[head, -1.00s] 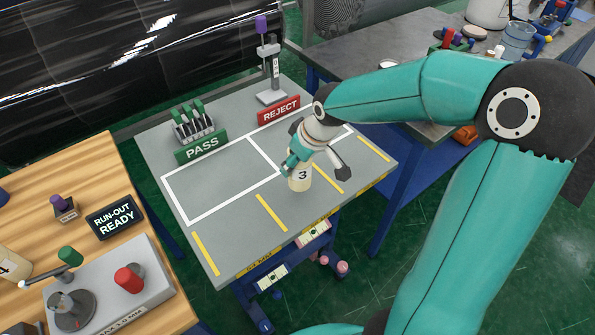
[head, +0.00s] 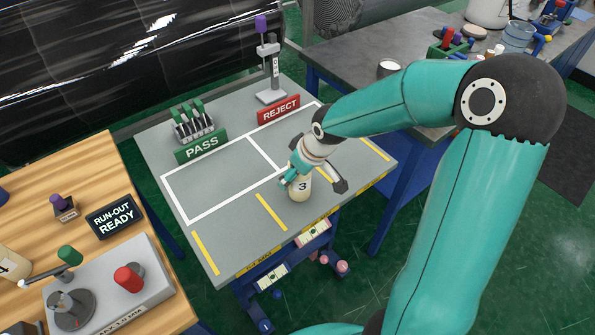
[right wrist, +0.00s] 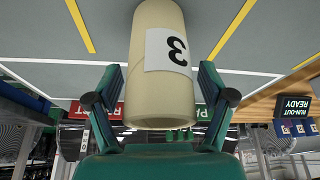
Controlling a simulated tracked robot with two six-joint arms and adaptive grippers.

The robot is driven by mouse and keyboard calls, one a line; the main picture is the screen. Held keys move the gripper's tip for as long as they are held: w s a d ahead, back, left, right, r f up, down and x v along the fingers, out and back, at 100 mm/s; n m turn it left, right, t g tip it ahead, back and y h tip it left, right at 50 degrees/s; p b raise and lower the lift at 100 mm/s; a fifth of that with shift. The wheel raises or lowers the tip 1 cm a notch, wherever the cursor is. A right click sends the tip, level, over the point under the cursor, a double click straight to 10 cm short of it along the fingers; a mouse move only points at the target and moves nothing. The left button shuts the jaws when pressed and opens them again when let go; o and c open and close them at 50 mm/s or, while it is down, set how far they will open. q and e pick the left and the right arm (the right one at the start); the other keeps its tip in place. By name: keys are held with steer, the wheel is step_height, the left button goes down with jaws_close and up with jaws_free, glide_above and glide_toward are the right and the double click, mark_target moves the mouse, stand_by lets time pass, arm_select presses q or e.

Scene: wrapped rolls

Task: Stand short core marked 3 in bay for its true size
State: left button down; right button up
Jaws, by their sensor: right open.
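The short core marked 3 (head: 299,188) is a cream cylinder with a white label. It stands upright on the grey table (head: 225,225), between the second yellow strip (head: 271,212) and the third from the left, in the middle bay. The right wrist view shows the core (right wrist: 158,95) upside down, label facing the camera. My right gripper (right wrist: 158,82) is open, one finger on each side of the core, with gaps visible. In the head view the gripper (head: 312,179) hides the core's upper part and most of the third strip. My left gripper is not in view.
The PASS sign (head: 202,147) and green-topped rack (head: 192,124) stand at the back left. The REJECT sign (head: 278,110) and a grey stand (head: 271,97) stand behind. The white-outlined areas look empty. A wooden bench (head: 95,165) with a gauge is at left.

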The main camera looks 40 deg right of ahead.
steer(key=shift+s+r, duration=0.1)
steer(key=shift+r, duration=0.4)
steer(key=v, duration=1.1)
steer(key=shift+s, duration=0.2)
